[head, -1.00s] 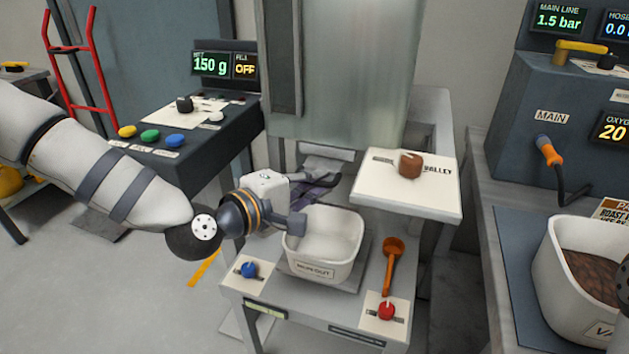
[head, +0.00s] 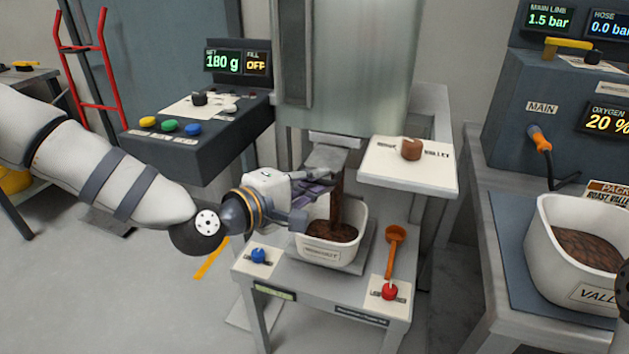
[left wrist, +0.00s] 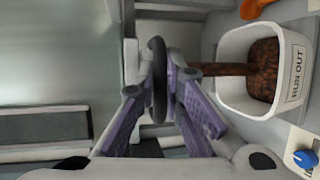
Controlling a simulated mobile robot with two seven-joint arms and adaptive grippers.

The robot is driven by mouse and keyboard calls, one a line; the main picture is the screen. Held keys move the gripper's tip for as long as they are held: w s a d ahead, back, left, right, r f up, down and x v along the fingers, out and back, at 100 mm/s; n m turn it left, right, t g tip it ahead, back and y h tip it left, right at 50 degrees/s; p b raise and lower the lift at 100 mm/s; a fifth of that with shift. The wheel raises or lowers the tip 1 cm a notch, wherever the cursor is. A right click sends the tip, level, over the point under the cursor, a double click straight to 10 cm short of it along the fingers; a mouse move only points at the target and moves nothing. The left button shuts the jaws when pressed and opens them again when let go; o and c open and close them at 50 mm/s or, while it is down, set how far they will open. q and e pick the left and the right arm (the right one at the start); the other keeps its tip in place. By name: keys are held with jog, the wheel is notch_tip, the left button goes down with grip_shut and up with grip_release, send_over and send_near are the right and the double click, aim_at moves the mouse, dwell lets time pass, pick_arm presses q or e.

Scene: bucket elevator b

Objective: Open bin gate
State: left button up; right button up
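The bin gate (head: 326,158) is a grey chute under the tall bin, and a brown stream of beans (head: 338,195) falls from it. The stream lands in a white tub (head: 333,255) labelled RUN OUT, which holds brown beans; the tub also shows in the left wrist view (left wrist: 233,75). My left gripper (head: 318,190) is at the chute, left of the stream. In the left wrist view, its purple-padded fingers (left wrist: 158,95) are on both sides of a dark rounded handle (left wrist: 158,72) and look closed on it. My right gripper is not clearly in view.
A white shelf with a brown knob (head: 411,150) is right of the chute. An orange scoop (head: 393,250), a blue knob (head: 258,255) and a red knob (head: 389,292) surround the tub. A panel (head: 195,130) stands behind my left arm. Another tub of beans (head: 575,285) is at right.

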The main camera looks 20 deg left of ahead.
pick_arm(q)
jog(key=o, duration=0.4)
jog(key=shift+c, duration=0.2)
jog(key=v, duration=0.7)
jog(key=shift+s, duration=0.25)
jog(key=shift+a, duration=0.1)
